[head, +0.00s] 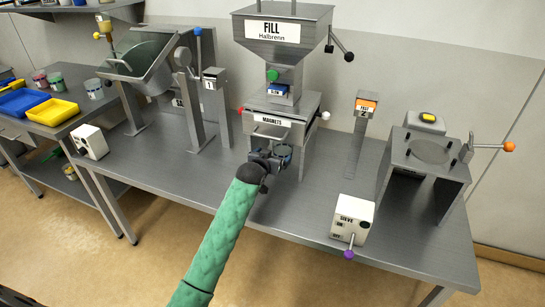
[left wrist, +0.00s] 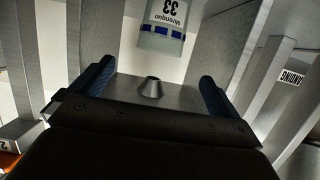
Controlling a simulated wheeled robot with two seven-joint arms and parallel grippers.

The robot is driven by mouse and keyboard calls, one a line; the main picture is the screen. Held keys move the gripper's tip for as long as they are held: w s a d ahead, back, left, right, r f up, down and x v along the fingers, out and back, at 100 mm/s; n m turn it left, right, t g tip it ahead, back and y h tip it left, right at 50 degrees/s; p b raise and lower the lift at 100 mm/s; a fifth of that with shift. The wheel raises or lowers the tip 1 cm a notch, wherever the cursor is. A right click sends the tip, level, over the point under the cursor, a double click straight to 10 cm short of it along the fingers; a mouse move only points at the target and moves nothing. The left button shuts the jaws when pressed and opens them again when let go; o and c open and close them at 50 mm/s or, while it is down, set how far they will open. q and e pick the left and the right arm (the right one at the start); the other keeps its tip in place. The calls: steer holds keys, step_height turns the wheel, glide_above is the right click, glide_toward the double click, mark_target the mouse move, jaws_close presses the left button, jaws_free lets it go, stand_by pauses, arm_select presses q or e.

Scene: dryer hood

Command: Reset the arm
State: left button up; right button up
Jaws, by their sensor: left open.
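My left arm, in a green sleeve, reaches from the bottom of the head view to the front of the grey MAGNETS unit (head: 270,120). My left gripper (head: 272,158) is at the lower opening of that unit, under its label. In the left wrist view my left gripper (left wrist: 152,82) has its two blue-padded fingers spread apart. A small grey cone (left wrist: 150,88) shows between them. A clear container (left wrist: 163,30) with an upside-down label and blue marks shows beyond the fingers, and I see nothing held between them. My right gripper is out of view.
The FILL hopper (head: 280,30) stands above the unit. Left are post 1 (head: 215,105) and a tilted hood (head: 145,62). Right are post 2 (head: 361,125), the SIEVE switch box (head: 352,218) and a stand (head: 430,155) with an orange-knobbed lever.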

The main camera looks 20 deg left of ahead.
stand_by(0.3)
arm_select(q)
steer(key=shift+s+a+f+g+y, duration=0.2)
steer(key=shift+s+f+g+y, duration=0.1)
steer(key=shift+s+f+g, duration=0.8)
steer(key=s+d+r+m+g, duration=0.1)
steer(key=s+d+r+g, duration=0.15)
steer(key=s, duration=0.35)
steer(key=s+d+f+g, duration=0.2)
steer(key=s+f, duration=0.4)
steer(key=s, duration=0.9)
steer(key=s+d+f+g, duration=0.3)
steer(key=s+f, duration=0.3)
steer(key=s, duration=1)
steer(key=s+d+f+g+h, duration=0.1)
steer(key=s+d+f+g, duration=0.2)
steer(key=s, duration=1.2)
step_height(320, 180, down, 4)
steer(key=shift+s+d+r+m, duration=0.2)
steer(key=shift+d+r+m, duration=0.1)
steer(key=shift+d, duration=0.75)
